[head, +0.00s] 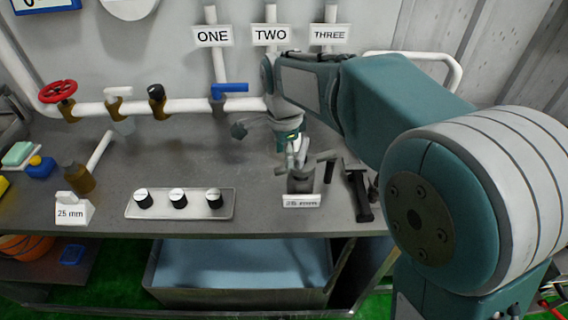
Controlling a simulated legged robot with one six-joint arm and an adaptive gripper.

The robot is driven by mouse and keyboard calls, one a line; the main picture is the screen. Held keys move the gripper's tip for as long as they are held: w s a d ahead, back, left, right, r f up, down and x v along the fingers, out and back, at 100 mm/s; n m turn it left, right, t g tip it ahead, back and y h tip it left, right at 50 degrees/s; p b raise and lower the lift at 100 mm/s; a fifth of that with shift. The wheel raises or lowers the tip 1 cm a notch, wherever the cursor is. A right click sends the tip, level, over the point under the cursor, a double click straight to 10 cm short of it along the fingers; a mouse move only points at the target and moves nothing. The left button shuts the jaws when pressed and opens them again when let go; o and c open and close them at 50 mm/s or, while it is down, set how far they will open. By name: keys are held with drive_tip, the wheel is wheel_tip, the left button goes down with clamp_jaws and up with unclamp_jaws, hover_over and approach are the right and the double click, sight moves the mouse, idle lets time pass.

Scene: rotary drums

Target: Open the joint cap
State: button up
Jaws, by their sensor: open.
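My gripper (297,160) is at the back right of the grey workbench, pointing down with its fingers apart. Directly below it stands a dark cylindrical fitting (300,184) behind a small white label (301,201) that seems to read "35 mm". The gripper partly hides the fitting's top, and I cannot tell whether they touch. No part is clearly marked as the joint cap. A brown fitting (78,177) with a white pipe leaning from it stands at the left behind a "25 mm" label (71,212).
A tray (180,203) with three black knobs lies at the front middle. A black tool (357,190) lies right of the fitting. Behind, a white pipe (190,107) carries a red wheel (58,91) and a blue lever (230,88). The bench's middle is clear.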

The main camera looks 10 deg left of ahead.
drive_tip(key=shift+f, duration=1.85)
drive_tip(key=shift+c, duration=0.3)
clamp_jaws()
drive_tip(key=shift+s, duration=0.1)
